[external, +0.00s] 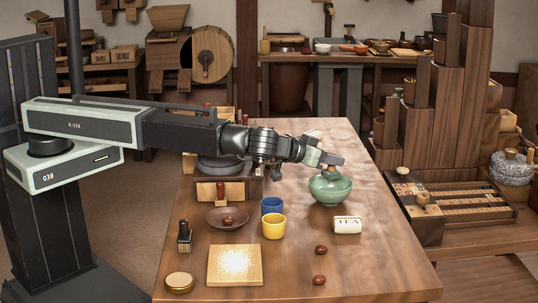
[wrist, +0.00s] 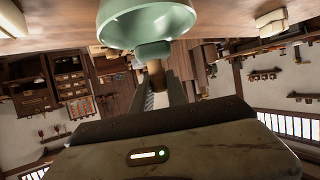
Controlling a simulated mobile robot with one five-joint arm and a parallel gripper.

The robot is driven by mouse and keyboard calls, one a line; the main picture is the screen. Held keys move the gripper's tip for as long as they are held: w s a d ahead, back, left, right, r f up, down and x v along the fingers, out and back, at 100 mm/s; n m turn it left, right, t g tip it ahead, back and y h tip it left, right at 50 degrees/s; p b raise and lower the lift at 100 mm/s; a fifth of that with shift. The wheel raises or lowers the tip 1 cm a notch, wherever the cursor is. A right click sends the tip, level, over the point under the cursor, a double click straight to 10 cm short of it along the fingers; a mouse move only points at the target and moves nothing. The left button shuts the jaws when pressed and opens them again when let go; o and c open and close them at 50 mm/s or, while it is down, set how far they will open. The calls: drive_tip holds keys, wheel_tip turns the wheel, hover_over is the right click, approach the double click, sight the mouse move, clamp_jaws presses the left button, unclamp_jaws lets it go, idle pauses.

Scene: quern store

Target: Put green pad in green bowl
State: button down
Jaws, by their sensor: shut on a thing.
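The green bowl (external: 329,192) stands upright near the right side of the wooden table. It also fills the top of the wrist view (wrist: 146,18), which looks at the scene upside down. My gripper (external: 329,163) is just above the bowl's mouth. In the wrist view my gripper (wrist: 158,82) is shut on a short wooden handle. A pale green piece at the end of that handle, the green pad (wrist: 153,51), overlaps the bowl's rim.
On the table (external: 385,265) stand a blue cup (external: 271,205), a yellow cup (external: 273,228), a white tea container (external: 347,225), a brown dish (external: 245,224), a square board (external: 217,266), a dark stamp (external: 184,235) and a round tin (external: 179,282). The front right is mostly clear.

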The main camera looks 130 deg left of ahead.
sight(325, 176)
drive_tip(key=shift+f+b, duration=2.35)
drive_tip(key=shift+f, duration=0.75)
drive_tip(key=c, duration=1.3)
unclamp_jaws()
drive_tip(key=shift+r+p, duration=0.4)
drive_tip(key=p+v, duration=0.4)
drive_tip(key=v, duration=0.8)
drive_tip(key=shift+p, duration=0.35)
drive_tip(key=shift+d, duration=0.1)
